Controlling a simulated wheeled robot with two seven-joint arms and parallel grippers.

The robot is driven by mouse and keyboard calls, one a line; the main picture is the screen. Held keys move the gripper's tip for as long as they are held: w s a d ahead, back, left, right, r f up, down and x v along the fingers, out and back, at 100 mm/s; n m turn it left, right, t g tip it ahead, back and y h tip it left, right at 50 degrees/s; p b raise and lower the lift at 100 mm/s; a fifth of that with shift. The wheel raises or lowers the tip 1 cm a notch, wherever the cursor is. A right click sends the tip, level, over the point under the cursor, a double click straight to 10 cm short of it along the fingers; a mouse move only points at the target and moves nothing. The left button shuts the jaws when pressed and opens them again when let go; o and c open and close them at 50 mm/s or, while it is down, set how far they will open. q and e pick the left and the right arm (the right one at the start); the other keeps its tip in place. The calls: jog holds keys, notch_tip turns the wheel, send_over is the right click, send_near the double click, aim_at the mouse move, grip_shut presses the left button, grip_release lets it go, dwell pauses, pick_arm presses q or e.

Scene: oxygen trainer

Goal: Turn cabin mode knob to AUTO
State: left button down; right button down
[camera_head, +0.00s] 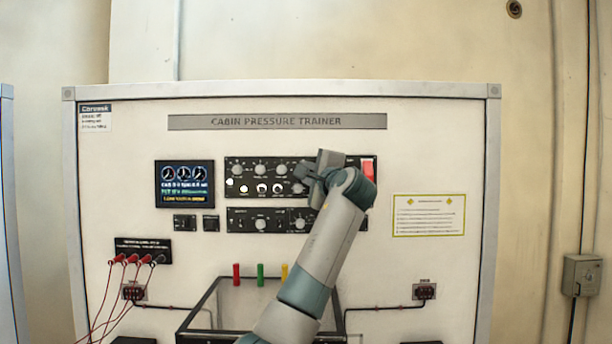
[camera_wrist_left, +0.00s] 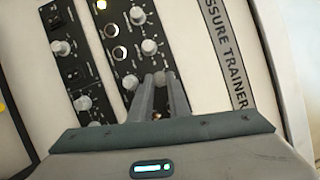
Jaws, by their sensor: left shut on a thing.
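The upper black control panel (camera_head: 250,178) carries rows of small grey knobs on the trainer's white face. My left gripper (camera_head: 308,178) is at the right part of this panel, and its arm covers what lies behind it. In the left wrist view the fingers of my left gripper (camera_wrist_left: 158,84) are close together and shut on a grey knob, which they mostly hide. Another knob (camera_wrist_left: 130,82) stands beside the fingers, and a further knob (camera_wrist_left: 149,46) lies beyond them. The labels are too small to read, so I cannot tell the knob's setting. My right gripper is not in view.
A red switch (camera_head: 367,170) sits right of the gripper. A lower black panel (camera_head: 243,226) with knobs is just below. A display (camera_head: 185,184) is at the left. Red, green and yellow pegs (camera_head: 260,275) stand below. Red cables (camera_head: 108,295) hang at the lower left.

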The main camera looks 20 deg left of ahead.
pick_arm(q)
jog(key=n, duration=0.1)
jog(key=n+g+h, duration=0.1)
jog(key=n, duration=0.1)
jog(key=n+p, duration=0.1)
jog(key=n, duration=0.1)
jog(key=shift+r+g, duration=0.25)
jog(key=shift+g, duration=0.15)
jog(key=c, duration=1.7)
grip_release()
jog(key=shift+n, duration=0.3)
jog(key=b+v, duration=0.8)
jog(key=v, duration=0.9)
jog(key=shift+s+r, duration=0.1)
jog(key=shift+s, duration=0.15)
